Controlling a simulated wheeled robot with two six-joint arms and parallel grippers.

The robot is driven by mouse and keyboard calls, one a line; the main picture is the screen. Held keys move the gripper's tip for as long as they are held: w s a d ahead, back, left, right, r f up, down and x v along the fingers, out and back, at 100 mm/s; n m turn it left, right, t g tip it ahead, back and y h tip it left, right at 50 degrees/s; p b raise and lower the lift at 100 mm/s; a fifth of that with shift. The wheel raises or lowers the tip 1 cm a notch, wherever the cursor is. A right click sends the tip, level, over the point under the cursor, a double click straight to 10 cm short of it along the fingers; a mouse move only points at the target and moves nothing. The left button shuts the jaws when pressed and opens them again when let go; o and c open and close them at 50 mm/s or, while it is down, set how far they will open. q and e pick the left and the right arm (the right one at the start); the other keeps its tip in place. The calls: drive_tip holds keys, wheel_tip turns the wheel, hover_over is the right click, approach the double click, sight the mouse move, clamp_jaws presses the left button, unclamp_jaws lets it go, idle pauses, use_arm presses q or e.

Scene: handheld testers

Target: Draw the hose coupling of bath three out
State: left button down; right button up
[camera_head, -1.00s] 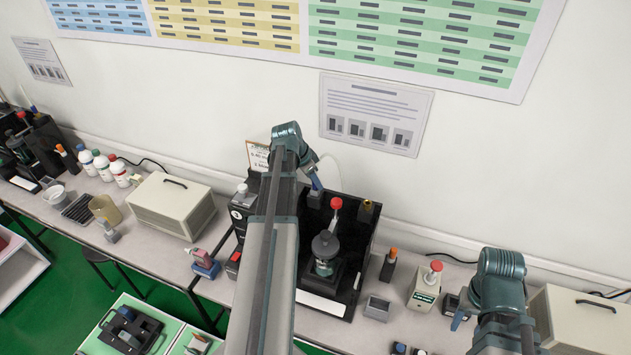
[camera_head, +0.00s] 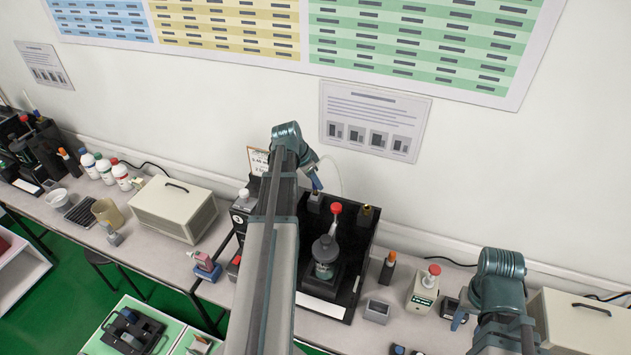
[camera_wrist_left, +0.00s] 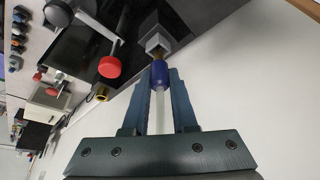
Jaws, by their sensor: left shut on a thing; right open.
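The black bath station (camera_head: 345,262) stands on the bench at the middle, with a round label, too small to read surely, at its left. My left gripper (camera_head: 317,182) is over its back part, just above a small grey block (camera_head: 314,203). In the left wrist view my left gripper (camera_wrist_left: 160,82) is shut on the blue hose coupling (camera_wrist_left: 160,74), with the pale hose (camera_wrist_left: 160,112) running back between the fingers. A brass end shows between the coupling and the grey block (camera_wrist_left: 156,42); whether it still sits inside is unclear. My right gripper (camera_head: 461,313) is open, low at the right.
A red-knobbed lever (camera_head: 335,209) and a lidded jar (camera_head: 325,255) stand in the station near my left gripper. A brass fitting (camera_head: 366,214) is to the right. A beige case (camera_head: 174,207) stands left; the wall is close behind.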

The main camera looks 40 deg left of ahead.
use_arm(q)
drive_tip(key=shift+r+p, duration=1.6)
drive_tip(key=shift+r, duration=0.2)
